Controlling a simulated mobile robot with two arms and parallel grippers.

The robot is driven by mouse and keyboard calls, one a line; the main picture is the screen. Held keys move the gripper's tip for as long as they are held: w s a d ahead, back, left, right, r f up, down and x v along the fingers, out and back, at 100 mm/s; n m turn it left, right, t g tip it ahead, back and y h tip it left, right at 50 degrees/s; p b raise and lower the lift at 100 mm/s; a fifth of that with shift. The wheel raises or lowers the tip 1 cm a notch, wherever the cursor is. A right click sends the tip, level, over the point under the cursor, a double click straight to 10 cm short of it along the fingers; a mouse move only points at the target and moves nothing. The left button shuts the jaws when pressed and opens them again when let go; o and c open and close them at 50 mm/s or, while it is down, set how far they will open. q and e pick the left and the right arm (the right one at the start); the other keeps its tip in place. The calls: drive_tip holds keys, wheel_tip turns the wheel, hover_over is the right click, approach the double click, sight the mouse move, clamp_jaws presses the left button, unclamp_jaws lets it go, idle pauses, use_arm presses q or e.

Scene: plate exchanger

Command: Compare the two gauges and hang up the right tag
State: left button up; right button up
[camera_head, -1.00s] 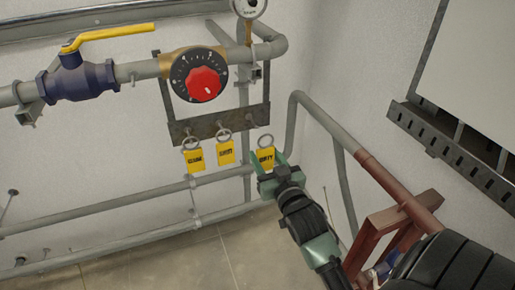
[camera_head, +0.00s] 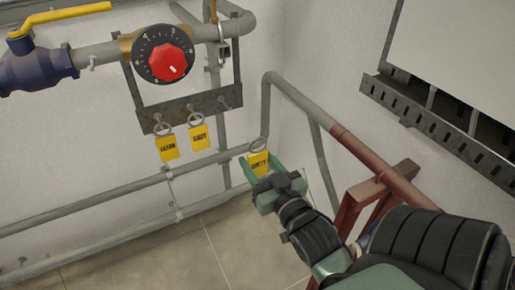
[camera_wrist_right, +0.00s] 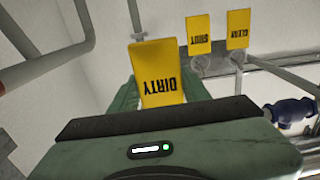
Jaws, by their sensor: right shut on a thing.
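My right gripper (camera_head: 262,172) is shut on the yellow DIRTY tag (camera_head: 258,161), held clear of the rack, below and right of it. The tag also shows between the fingers in the right wrist view (camera_wrist_right: 158,78), its lettering upside down. The grey hook rack (camera_head: 180,111) still carries the yellow CLEAN tag (camera_head: 167,149) at left and another yellow tag (camera_head: 199,138), which seems to read SHUT, in the middle. The rack's right peg is bare. The gauges are out of view. My left gripper is not in view.
A black dial with a red knob (camera_head: 166,63) sits above the rack. A blue valve (camera_head: 35,68) with a yellow lever is at left. Grey pipes (camera_head: 100,200) run along the wall. A rust-red frame (camera_head: 375,190) and a slotted metal rail (camera_head: 440,130) are at right.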

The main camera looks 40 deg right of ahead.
sight(257, 161)
drive_tip(key=shift+w, duration=0.25)
drive_tip(key=shift+p+x, duration=0.55)
drive_tip(key=shift+x, duration=0.75)
drive_tip(key=p+x, duration=0.1)
drive_tip(key=x, duration=1.3)
drive_tip(key=shift+w, duration=0.35)
idle(2.6)
drive_tip(key=shift+r, duration=0.1)
idle(0.4)
drive_tip(key=p+v, duration=0.3)
drive_tip(key=v, duration=0.5)
drive_tip(key=shift+r+p, duration=0.2)
drive_tip(key=shift+p, duration=0.15)
idle(0.6)
